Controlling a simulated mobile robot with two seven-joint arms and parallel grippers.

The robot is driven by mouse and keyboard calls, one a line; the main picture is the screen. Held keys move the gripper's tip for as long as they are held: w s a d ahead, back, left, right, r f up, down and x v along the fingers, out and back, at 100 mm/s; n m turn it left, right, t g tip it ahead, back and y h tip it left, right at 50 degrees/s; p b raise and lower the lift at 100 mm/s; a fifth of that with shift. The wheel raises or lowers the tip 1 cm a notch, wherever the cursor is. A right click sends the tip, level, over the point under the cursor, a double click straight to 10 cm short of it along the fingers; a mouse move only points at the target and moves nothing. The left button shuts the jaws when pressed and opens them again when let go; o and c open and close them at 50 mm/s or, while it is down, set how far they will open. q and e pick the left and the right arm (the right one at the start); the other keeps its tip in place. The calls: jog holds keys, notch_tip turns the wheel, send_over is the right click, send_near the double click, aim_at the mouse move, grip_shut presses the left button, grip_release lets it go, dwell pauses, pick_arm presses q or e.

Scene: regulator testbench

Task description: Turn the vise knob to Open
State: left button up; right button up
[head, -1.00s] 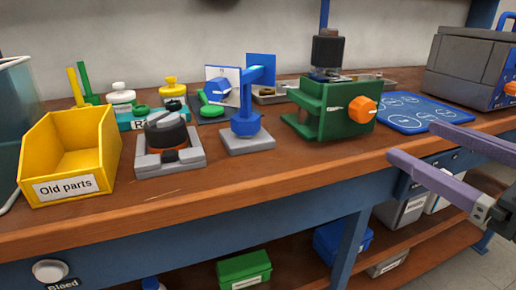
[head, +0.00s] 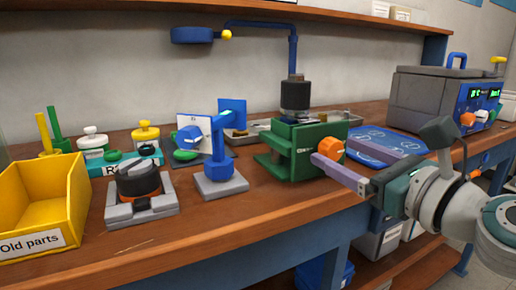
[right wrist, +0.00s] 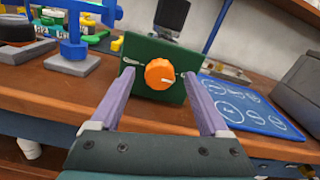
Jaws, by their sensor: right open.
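The green vise (head: 293,150) stands on the wooden bench, with an orange knob (head: 331,149) on its right-hand face. In the right wrist view the orange knob (right wrist: 167,75) sits on the green face with a short white pointer mark on it; small labels beside it are too small to read. My right gripper (head: 330,168) is open, its purple fingers in front of the vise. In the right wrist view the fingers (right wrist: 155,105) lie to either side of the knob, apart from it, with nothing between them. My left gripper is not in view.
A blue mat (head: 366,148) with white circles lies right of the vise. A blue stand (head: 219,180) and a black round part in a grey holder (head: 140,208) are to its left. A yellow bin (head: 76,195) is far left. A grey machine (head: 417,103) stands at the right.

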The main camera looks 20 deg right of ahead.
jog(key=shift+w, duration=0.15)
grip_shut()
dwell(0.6)
